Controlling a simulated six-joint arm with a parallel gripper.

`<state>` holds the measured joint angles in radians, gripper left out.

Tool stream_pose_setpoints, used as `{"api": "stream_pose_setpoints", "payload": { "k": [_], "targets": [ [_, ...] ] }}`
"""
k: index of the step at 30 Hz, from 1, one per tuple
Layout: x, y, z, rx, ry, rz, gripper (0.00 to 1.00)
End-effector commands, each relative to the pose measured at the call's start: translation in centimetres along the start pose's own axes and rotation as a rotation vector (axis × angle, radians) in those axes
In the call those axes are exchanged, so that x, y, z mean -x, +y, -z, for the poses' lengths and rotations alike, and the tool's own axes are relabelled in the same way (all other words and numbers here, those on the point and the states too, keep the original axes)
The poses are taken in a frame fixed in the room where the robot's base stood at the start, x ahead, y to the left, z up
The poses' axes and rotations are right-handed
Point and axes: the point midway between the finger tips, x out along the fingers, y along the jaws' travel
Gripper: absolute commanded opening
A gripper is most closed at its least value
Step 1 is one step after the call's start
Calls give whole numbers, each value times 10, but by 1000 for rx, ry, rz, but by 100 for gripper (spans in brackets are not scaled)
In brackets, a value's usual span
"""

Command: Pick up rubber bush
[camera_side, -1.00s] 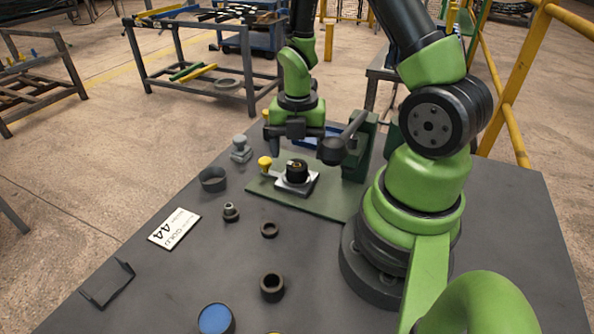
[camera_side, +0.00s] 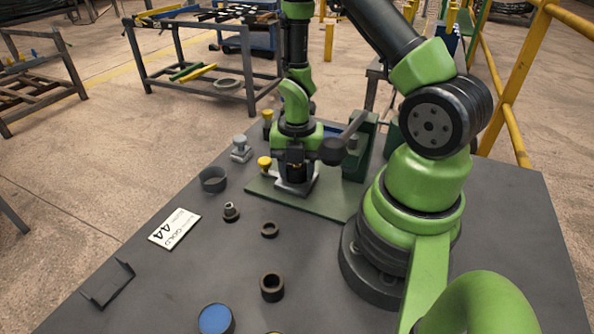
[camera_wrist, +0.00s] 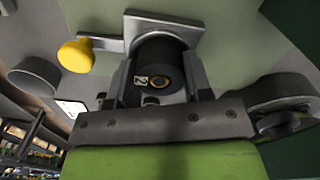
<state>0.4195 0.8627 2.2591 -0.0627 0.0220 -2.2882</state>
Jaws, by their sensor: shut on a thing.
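The rubber bush, a short black cylinder with a brass-coloured centre and a "2" label, shows in the wrist view (camera_wrist: 163,70). It sits in a light grey square holder (camera_wrist: 165,24) on a green base plate (camera_side: 322,204). My gripper (camera_side: 296,172) points down over the holder, with its two fingers on either side of the bush. In the wrist view my gripper (camera_wrist: 161,82) is shut on the bush. The bush is partly hidden by the fingers in the side view. I cannot tell whether it is clear of the holder.
A yellow knob (camera_side: 264,163) stands left of the holder, and a lever with a dark round end (camera_side: 332,151) is close on the right.

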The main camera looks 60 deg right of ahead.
Motion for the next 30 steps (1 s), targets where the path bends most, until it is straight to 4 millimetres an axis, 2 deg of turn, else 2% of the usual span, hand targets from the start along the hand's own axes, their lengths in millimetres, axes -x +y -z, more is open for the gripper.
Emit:
{"api": "stream_pose_setpoints", "payload": {
  "k": [11, 17, 24, 30],
  "targets": [
    [7, 0, -1, 0, -2, -1, 22],
    [32, 1, -1, -1, -4, -4, 22],
    [74, 1, -1, -1, -4, -5, 22],
    [95, 1, -3, -6, -2, -3, 22]
  ]
}}
